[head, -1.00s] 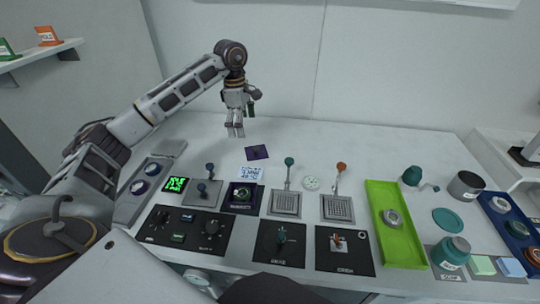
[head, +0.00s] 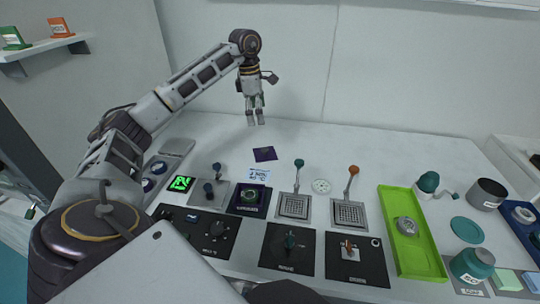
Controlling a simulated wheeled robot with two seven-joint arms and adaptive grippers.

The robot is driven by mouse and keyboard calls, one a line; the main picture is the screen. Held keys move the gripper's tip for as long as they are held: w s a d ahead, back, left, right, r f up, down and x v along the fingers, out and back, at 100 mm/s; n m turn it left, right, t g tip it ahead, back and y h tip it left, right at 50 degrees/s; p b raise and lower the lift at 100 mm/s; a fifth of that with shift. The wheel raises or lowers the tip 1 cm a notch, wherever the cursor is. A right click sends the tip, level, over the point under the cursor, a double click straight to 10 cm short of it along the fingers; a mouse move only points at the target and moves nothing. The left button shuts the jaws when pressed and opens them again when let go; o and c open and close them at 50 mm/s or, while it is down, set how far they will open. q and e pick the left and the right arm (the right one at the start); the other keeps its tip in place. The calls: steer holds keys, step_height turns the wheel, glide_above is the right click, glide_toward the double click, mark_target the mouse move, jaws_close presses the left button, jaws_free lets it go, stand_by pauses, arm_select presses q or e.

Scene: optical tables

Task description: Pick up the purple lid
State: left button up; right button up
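The purple lid (head: 265,154) is a dark purple, flat, roughly square piece lying on the white table behind the row of devices. My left gripper (head: 256,121) points down above and slightly left of the lid in the picture. Its two fingers are apart with a narrow gap and nothing between them. It is clear of the lid, though the exact height is hard to judge. My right gripper is not in view.
A dark purple-edged device (head: 249,197) and a small white display (head: 259,174) stand in front of the lid. Levers with teal (head: 299,162) and orange (head: 353,169) knobs rise to the right. A green tray (head: 408,255) lies further right.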

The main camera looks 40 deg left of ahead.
arm_select(q)
steer(key=shift+f+b, duration=0.45)
steer(key=shift+f, duration=0.05)
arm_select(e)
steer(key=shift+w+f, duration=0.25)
arm_select(q)
steer(key=shift+f, duration=0.15)
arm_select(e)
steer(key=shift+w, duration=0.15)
arm_select(q)
steer(key=b, duration=0.1)
glide_above(263, 149)
steer(key=f, duration=0.7)
steer(key=shift+s+a+f, duration=0.1)
steer(key=shift+a+f, duration=0.3)
steer(key=shift+f, duration=0.35)
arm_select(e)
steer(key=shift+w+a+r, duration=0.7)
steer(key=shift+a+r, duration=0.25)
arm_select(q)
steer(key=shift+d, duration=0.1)
